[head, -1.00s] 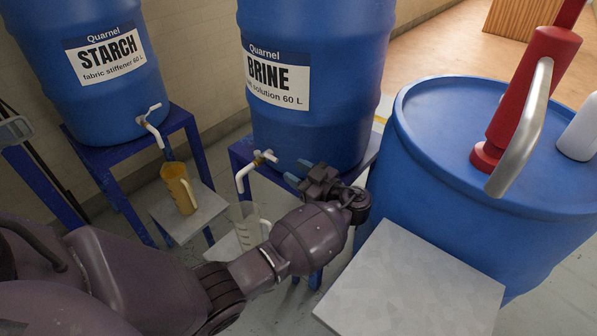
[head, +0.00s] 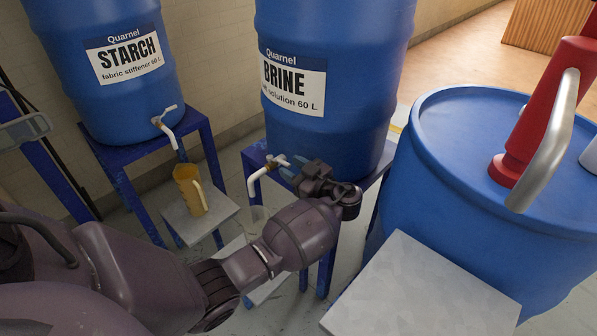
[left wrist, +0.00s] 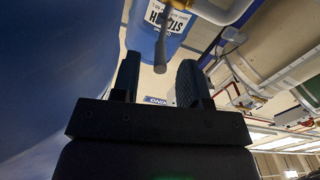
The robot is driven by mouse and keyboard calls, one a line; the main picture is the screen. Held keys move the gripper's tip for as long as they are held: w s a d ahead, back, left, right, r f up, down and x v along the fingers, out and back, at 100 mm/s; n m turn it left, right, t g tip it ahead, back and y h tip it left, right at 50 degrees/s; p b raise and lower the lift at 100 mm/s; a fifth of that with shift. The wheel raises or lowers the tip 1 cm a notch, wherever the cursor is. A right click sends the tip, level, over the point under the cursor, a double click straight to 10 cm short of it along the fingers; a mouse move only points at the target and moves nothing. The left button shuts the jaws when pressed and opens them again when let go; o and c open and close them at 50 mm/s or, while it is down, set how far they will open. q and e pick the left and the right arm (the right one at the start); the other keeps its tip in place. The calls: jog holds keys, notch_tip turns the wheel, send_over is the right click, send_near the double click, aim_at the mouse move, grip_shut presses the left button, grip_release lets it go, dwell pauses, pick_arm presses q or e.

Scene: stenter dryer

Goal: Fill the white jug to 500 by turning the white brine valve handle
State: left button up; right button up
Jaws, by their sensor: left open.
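The brine barrel (head: 335,125) stands on a blue stand, with a brass valve and white spout (head: 256,181) low on its front. The white valve handle (head: 282,161) is at my left gripper (head: 289,168), which is open with its fingertips at the valve. In the left wrist view the handle (left wrist: 161,48) shows as a grey lever between the open fingers of the gripper (left wrist: 159,72), with the brass valve above. I cannot tell whether they touch it. The white jug (head: 256,217) is below the spout, mostly hidden by my forearm. Its level is not readable. My right gripper is out of view.
The starch barrel (head: 105,90) stands at the left with its own tap (head: 165,129), above a yellow jug (head: 189,188) on a small stand. A large blue drum (head: 450,190) with a red pump (head: 540,120) and a grey plate (head: 425,290) occupy the right.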

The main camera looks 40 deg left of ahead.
aim_at(282, 160)
pick_arm(q)
jog(key=shift+w+a+b, duration=0.15)
jog(key=shift+a+b, duration=0.15)
jog(key=shift+a, duration=1.7)
jog(key=shift+c, duration=0.2)
grip_shut()
